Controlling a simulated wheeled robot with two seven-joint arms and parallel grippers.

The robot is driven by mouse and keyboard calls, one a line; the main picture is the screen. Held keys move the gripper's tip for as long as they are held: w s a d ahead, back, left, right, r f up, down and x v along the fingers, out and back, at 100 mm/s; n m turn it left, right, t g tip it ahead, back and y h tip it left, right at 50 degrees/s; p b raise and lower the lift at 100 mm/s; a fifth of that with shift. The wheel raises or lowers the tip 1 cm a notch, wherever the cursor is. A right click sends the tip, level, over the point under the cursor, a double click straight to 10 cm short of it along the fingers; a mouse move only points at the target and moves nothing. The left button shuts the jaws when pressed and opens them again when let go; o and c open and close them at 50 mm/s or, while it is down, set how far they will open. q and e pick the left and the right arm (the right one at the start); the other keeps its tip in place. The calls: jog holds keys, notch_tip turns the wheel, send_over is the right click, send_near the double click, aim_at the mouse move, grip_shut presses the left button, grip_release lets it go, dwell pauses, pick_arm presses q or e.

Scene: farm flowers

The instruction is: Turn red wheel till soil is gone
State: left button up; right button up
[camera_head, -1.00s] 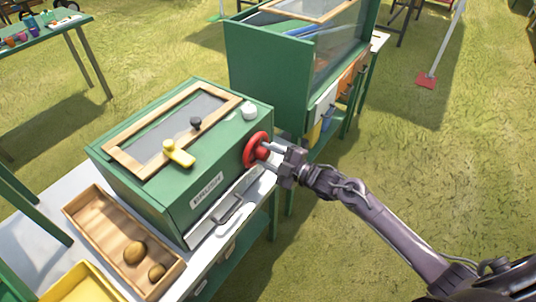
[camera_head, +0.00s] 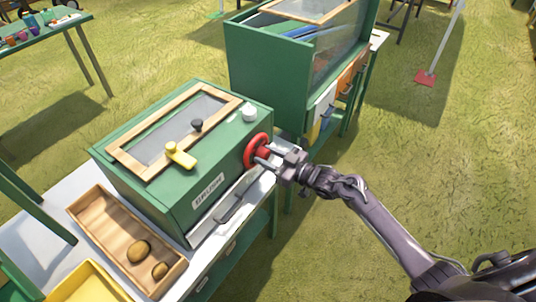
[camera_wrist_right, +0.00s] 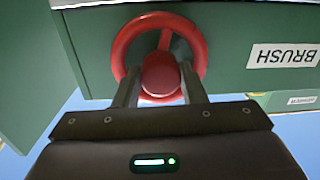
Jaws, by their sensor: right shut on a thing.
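The red wheel (camera_head: 257,151) is on the right side of a green box (camera_head: 150,190) with a wood-framed window in its top. My right gripper (camera_head: 272,158) reaches it from the right. In the right wrist view the red wheel (camera_wrist_right: 122,50) fills the upper middle, and my right gripper (camera_wrist_right: 160,85) has its two fingers on either side of the red hub, shut on it. No soil can be made out; the inside of the box is hidden behind the grey window. My left gripper is not in view.
A wooden tray (camera_head: 105,222) with two brown potatoes (camera_head: 138,251) lies in front of the box, beside a yellow bin (camera_head: 88,284). A larger green cabinet (camera_head: 265,75) stands behind. Grass at right is open.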

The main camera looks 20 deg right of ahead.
jog(key=shift+f+m+p, duration=0.1)
jog(key=shift+m+p, duration=0.25)
jog(key=shift+m, duration=1.25)
jog(key=shift+s, duration=0.1)
jog(key=o, duration=1)
jog(key=shift+b+v, duration=0.6)
jog(key=shift+v, duration=3.3)
